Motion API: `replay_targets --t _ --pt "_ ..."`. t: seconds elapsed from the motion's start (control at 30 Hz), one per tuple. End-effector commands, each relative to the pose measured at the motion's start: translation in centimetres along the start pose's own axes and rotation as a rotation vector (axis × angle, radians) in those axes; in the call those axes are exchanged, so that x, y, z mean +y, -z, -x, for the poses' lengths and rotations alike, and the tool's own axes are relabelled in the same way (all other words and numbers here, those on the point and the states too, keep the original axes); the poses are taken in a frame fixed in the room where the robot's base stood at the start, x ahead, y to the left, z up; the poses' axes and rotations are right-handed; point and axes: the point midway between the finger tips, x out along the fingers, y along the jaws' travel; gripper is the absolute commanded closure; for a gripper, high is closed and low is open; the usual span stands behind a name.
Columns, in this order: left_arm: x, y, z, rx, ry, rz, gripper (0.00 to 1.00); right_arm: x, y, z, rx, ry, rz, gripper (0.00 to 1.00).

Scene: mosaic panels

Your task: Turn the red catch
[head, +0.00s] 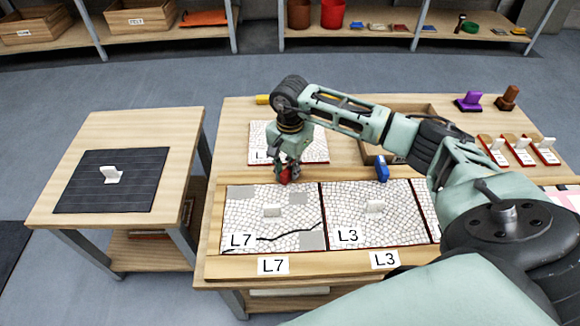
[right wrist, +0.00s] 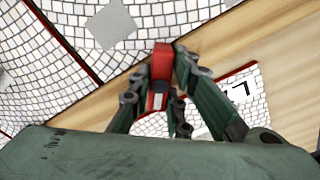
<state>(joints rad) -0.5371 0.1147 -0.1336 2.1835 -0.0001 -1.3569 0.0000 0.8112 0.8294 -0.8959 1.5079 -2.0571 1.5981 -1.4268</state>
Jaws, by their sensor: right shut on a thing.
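The red catch (head: 285,175) sits at the back edge of the frame, behind the L7 mosaic panel (head: 240,220). My right gripper (head: 287,170) is shut on it from above. In the right wrist view the red catch (right wrist: 162,62) stands between the two fingers of the right gripper (right wrist: 160,85), its far end reaching toward the panel's edge. The fingers hide part of the catch. My left gripper is not in view.
A blue catch (head: 382,168) sits behind the L3 panel (head: 375,225). Another mosaic panel (head: 310,148) lies behind my gripper. A side table with a black handled panel (head: 85,190) stands at left. Purple (head: 468,101) and brown (head: 508,97) handled tools stand at the back right.

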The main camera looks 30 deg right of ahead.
Motion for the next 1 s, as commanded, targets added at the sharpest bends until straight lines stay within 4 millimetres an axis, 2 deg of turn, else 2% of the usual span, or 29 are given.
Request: replay_targets --t 0.2,0.6,1.0 --pt "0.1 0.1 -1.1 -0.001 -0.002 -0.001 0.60 0.0 0.1 0.1 0.002 0.000 -0.204 1.00" --pt "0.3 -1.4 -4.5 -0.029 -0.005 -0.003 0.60 0.0 0.1 0.1 0.001 0.000 -0.578 1.00" --pt "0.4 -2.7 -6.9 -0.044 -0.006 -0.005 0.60 0.0 0.1 0.1 0.002 0.000 -0.840 1.00"
